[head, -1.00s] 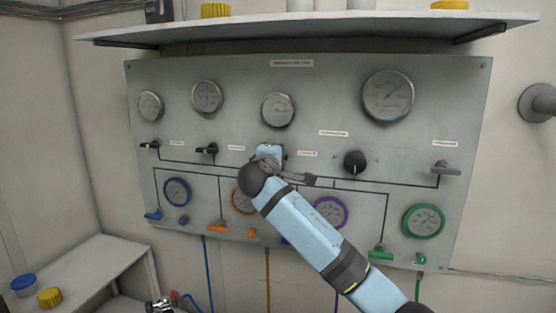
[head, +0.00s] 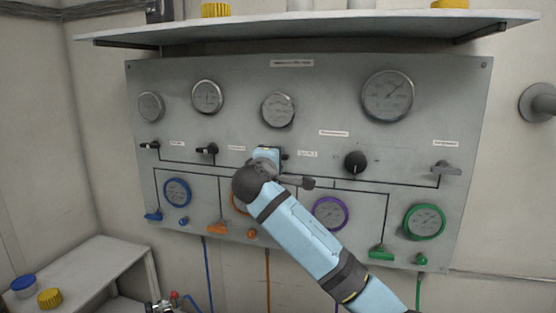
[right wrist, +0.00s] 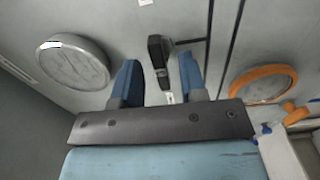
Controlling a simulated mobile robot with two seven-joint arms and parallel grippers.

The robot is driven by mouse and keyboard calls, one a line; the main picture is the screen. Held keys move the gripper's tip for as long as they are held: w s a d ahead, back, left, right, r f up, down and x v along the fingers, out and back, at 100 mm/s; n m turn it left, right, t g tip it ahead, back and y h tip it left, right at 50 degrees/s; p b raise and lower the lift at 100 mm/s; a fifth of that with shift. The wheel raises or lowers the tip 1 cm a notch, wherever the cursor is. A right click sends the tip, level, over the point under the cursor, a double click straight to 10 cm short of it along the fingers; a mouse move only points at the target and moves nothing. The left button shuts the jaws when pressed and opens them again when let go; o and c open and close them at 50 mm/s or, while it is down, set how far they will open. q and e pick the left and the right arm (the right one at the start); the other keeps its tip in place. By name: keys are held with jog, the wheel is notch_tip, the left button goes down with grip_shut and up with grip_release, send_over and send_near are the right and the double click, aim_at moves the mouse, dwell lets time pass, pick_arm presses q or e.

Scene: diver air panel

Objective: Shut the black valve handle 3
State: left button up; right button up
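The black valve handle 3 (right wrist: 158,52) shows in the right wrist view as a short dark lever on the grey panel. It lies between the two blue fingers of my right gripper (right wrist: 159,78), which is open, with a visible gap on each side. In the head view my right gripper (head: 267,154) is at the panel's middle and hides most of the handle; only a dark bit (head: 284,156) shows at its right side. My left gripper is not in view.
Two more black handles, (head: 150,146) and (head: 208,150), sit to the left on the panel (head: 450,110). A round black knob (head: 356,162) and a grey handle (head: 446,168) are to the right. Gauges surround them. A shelf (head: 300,27) juts out above.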

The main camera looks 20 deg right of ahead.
jog(key=b+v, duration=0.1)
jog(key=v, duration=1)
jog(key=shift+s, duration=0.15)
jog(key=shift+a+f, duration=0.1)
jog(key=shift+a, duration=0.05)
